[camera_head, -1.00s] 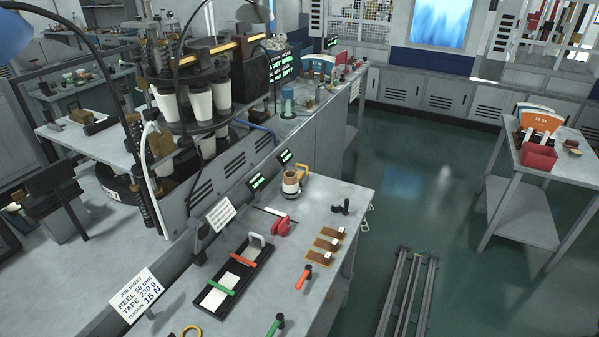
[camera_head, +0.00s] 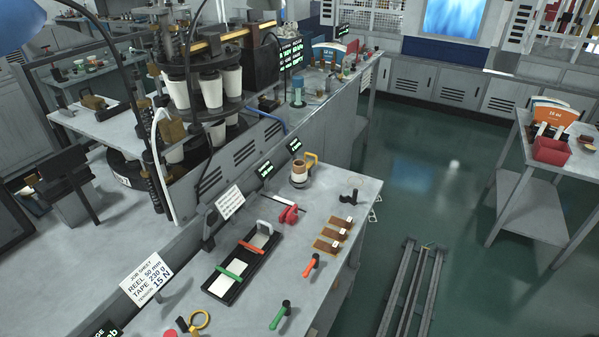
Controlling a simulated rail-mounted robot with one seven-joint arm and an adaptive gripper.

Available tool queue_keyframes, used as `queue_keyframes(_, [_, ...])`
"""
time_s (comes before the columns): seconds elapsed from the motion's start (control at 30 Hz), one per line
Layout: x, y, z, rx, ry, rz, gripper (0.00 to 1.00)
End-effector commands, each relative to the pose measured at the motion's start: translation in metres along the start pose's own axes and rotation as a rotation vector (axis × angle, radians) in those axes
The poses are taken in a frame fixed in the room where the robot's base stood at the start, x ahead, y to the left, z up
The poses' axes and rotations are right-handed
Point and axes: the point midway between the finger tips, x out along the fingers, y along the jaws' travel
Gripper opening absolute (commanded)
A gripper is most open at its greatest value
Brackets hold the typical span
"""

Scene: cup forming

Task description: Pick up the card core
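A short tan and brown cylinder (camera_head: 299,171), which looks like the card core, stands upright near the back of the workbench (camera_head: 345,200). I cannot tell from this view whether the cylinder is hollow. My gripper and arm are not in view.
On the bench are a black tray (camera_head: 241,268) with red and green bars, a red clamp-like tool (camera_head: 290,214), brown pads (camera_head: 334,235), orange- and green-handled tools (camera_head: 281,315) and a job sheet (camera_head: 146,277). Rails (camera_head: 409,290) run along the floor at right.

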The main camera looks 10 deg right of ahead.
Motion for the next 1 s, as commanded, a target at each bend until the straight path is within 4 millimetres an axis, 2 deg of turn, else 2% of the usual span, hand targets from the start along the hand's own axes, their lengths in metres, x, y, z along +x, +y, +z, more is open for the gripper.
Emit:
queue_keyframes(0.37, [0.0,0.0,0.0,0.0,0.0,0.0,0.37])
queue_keyframes(0.63, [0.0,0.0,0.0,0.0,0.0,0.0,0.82])
queue_keyframes(1.0, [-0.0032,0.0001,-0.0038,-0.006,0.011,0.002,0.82])
